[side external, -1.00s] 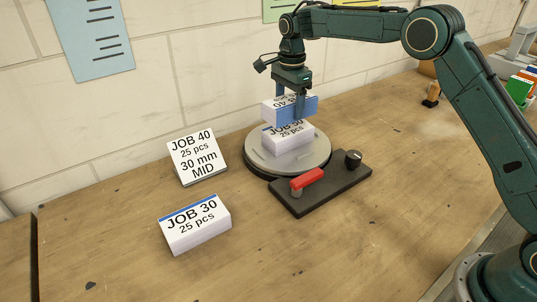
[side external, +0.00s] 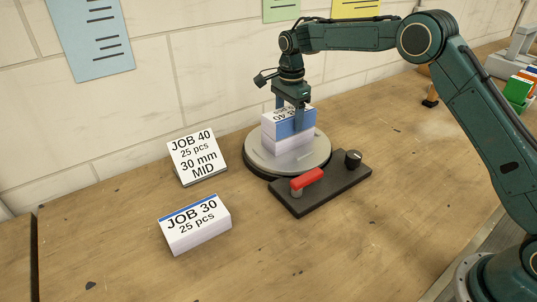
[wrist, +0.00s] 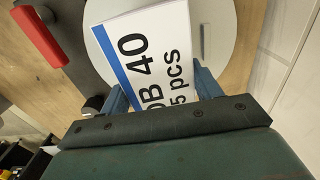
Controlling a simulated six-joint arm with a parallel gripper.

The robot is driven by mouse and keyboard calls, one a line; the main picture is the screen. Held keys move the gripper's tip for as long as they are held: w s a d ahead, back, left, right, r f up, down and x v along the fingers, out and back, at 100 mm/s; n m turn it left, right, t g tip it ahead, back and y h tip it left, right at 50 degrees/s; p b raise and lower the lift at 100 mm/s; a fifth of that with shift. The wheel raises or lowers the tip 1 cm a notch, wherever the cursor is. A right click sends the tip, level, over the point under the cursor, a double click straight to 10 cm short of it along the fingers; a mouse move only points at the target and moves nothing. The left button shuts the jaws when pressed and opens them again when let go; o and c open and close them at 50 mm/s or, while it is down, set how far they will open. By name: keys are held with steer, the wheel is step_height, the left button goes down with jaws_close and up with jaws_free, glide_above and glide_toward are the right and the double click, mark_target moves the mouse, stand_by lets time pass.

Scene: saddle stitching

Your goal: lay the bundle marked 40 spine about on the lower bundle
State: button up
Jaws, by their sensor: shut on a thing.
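The bundle marked 40 (side external: 285,128) is a white block with a blue spine, held between the fingers of my gripper (side external: 290,117). Its print is upside down in the side view and its blue spine faces the front. It sits directly over the lower bundle (side external: 290,145) and appears to touch it. The lower bundle's top and label are hidden. In the wrist view the bundle (wrist: 150,55) shows its 40 print and blue edge between the fingers of my gripper (wrist: 163,92).
The lower bundle stands on a round grey plate (side external: 258,158). In front is a black base with a red lever (side external: 307,179) and a dark knob (side external: 353,158). A JOB 40 sign (side external: 197,157) and a JOB 30 bundle (side external: 195,224) stand left. The front table is clear.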

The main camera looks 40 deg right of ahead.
mark_target(289, 112)
steer(key=o, duration=1.3)
steer(key=shift+c, duration=0.2)
steer(key=shift+r, duration=0.1)
step_height(289, 112, up, 13)
steer(key=shift+f, duration=0.2)
